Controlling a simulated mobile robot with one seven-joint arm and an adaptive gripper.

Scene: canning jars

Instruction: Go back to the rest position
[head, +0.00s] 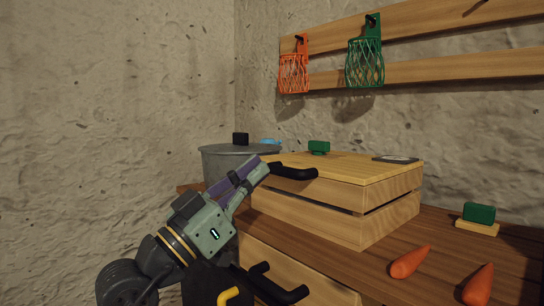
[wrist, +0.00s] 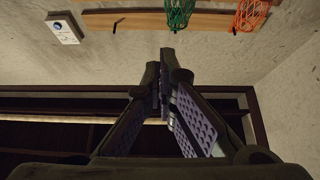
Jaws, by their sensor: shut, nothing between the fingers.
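My arm reaches up from the lower left in the head view. My gripper (head: 256,170) is raised in front of the grey pot and the left end of the wooden crate (head: 310,205). Its tip appears close to a black handle (head: 295,172) at the crate; I cannot tell whether they touch. In the wrist view my gripper (wrist: 166,55) has its fingertips together with nothing between them. The purple finger pads show there.
A grey pot (head: 222,158) stands behind my gripper. An orange basket (head: 294,74) and a green basket (head: 366,64) hang from wall rails. Black handles (head: 280,288) jut out below.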

